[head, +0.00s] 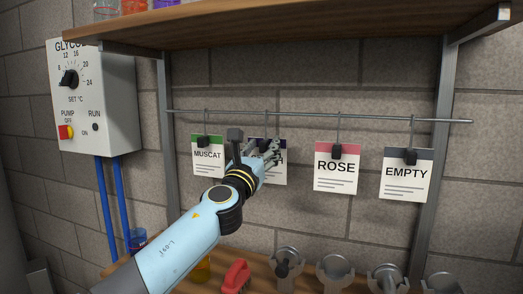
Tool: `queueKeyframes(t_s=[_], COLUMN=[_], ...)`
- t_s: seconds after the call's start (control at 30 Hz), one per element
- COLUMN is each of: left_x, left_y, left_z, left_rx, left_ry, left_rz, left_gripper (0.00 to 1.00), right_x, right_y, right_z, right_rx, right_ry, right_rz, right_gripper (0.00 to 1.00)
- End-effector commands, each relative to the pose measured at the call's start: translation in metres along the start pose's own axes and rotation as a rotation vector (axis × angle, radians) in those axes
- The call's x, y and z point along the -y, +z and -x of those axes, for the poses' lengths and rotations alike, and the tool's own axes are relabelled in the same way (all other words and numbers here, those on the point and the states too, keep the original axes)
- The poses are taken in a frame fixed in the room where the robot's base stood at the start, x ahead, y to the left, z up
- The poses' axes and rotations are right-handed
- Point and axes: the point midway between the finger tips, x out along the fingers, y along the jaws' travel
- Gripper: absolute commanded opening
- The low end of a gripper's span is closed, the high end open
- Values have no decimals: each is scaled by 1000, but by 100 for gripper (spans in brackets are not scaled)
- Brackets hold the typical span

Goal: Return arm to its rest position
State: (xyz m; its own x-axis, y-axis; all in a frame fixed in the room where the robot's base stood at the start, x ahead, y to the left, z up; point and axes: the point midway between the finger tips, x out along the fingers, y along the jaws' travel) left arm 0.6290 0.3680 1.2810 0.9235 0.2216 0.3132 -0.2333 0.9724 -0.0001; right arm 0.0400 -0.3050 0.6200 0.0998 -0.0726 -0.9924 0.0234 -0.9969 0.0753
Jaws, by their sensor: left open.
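My left arm reaches up from the lower left in the head view. Its gripper (272,150) is open, in front of the second hanging card (280,174), and hides most of that card's lettering. I cannot tell whether the fingers touch the card. The card hangs from the rail between the MUSCAT card (208,165) and the ROSE card (336,178). My right gripper is out of view.
A metal rail (400,119) carries the cards, with the EMPTY card (407,185) at right. A wooden shelf (300,22) overhangs. A glycol control box (105,110) is at left. Below, a bench holds a red-handled item (236,277) and several round grey holders (335,272).

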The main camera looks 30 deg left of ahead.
Motion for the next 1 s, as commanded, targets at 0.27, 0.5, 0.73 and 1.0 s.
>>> queueKeyframes(t_s=[0.27,0.5,0.73,1.0], left_x=[0,0,0,0], left_y=[0,0,0,0], left_z=[-2,-2,-2,-2], left_rx=[0,0,0,0], left_ry=[0,0,0,0], left_rz=[0,0,0,0], left_gripper=[46,19,0,0], right_x=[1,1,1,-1], right_y=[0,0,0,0], right_z=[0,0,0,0], right_rx=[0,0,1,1], right_ry=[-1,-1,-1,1], right_rz=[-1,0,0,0], right_gripper=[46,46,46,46])
